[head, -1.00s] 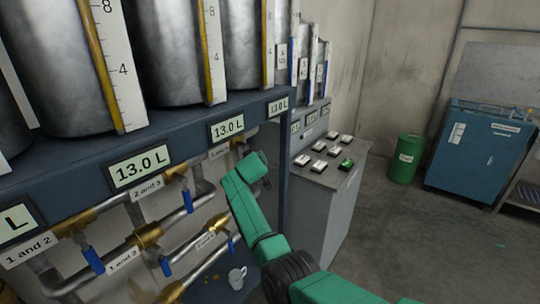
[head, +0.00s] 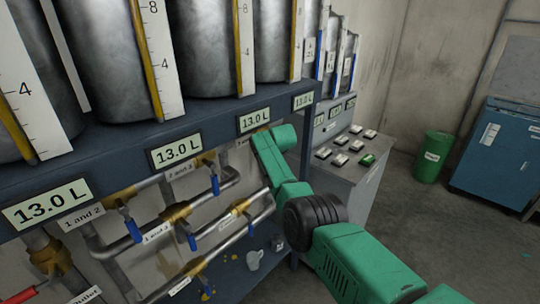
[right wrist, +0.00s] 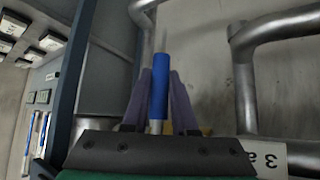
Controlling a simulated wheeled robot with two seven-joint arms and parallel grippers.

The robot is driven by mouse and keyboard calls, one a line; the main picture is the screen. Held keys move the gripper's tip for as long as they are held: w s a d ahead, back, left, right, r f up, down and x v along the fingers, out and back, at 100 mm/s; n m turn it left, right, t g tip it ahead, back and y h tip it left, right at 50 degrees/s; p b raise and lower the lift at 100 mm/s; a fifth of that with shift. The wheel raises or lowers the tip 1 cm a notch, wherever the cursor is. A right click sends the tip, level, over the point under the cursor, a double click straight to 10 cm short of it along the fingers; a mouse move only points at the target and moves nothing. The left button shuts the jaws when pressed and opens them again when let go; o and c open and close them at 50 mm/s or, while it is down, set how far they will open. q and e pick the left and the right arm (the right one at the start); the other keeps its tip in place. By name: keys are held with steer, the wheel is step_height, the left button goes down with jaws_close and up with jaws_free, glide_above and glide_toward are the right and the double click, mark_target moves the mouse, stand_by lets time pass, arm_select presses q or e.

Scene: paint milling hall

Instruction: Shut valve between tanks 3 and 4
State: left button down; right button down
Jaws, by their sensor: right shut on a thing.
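In the right wrist view, a blue valve handle (right wrist: 158,90) stands upright between the fingers of my right gripper (right wrist: 159,100), which is shut on it. A white label (right wrist: 268,158) beside it reads upside down as "3 a…", its rest cut off. In the head view, my green right arm reaches in from the right to the pipes under the tank shelf. It hides the gripper and the held handle there. The label (head: 243,142) next to my wrist is partly covered. My left gripper is not in view.
Other blue-handled valves labelled "2 and 3" (head: 180,170) and "1 and 2" (head: 82,215) sit on the pipes to the left. A grey cabinet with buttons (head: 345,165) is right of the rack; a green bin (head: 432,158) stands beyond.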

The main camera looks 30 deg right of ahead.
steer(key=shift+f, duration=0.1)
steer(key=c, duration=0.7)
jaws_free()
steer(key=b+v, duration=0.2)
steer(key=v, duration=1.2)
steer(key=shift+s+a+b, duration=0.2)
steer(key=shift+b, duration=0.2)
